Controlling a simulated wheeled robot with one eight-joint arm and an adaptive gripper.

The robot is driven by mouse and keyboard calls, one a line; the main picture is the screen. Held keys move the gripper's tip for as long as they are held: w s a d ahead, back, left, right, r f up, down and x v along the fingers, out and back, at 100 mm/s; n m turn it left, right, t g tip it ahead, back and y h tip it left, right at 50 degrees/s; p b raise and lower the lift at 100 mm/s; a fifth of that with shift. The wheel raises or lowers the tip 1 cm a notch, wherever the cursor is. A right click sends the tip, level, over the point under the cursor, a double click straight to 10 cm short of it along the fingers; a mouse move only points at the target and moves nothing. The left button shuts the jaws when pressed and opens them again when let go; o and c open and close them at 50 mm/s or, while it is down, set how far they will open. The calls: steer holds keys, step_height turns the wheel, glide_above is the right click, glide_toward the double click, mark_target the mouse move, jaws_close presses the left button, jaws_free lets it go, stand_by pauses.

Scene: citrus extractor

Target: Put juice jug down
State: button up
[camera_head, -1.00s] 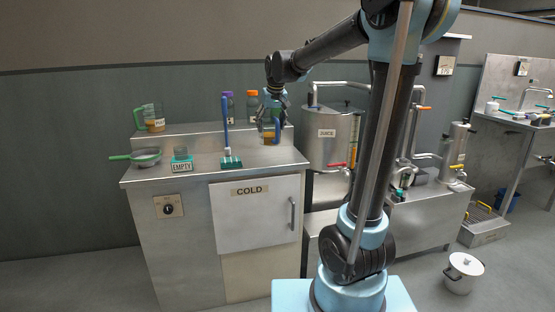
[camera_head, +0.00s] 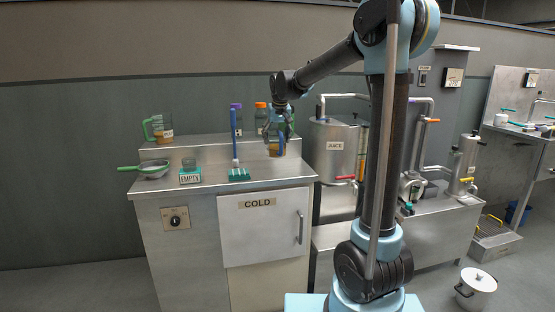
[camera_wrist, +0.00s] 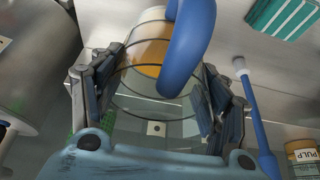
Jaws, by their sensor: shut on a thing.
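The juice jug is a clear jug (camera_head: 277,148) with a blue handle and orange juice in it. In the head view it is at the right end of the steel counter (camera_head: 215,188), by the raised back ledge. My gripper (camera_head: 279,128) is above and around it. In the wrist view my gripper (camera_wrist: 150,108) is shut on the clear wall of the jug (camera_wrist: 145,72), one finger on each side. The blue handle points toward the top of that view. I cannot tell whether the jug's base touches the counter.
A blue-handled brush (camera_head: 234,140) stands left of the jug. Bottles (camera_head: 260,115) stand behind my gripper. The juice tank (camera_head: 333,150) is close on the right.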

mark_target(276, 151)
steer(key=shift+f, duration=3.1)
steer(key=shift+f, duration=0.2)
steer(key=o, duration=1.3)
steer(key=shift+r, duration=0.1)
steer(key=v, duration=1.7)
steer(key=shift+s+d, duration=0.2)
steer(key=shift+s, duration=0.05)
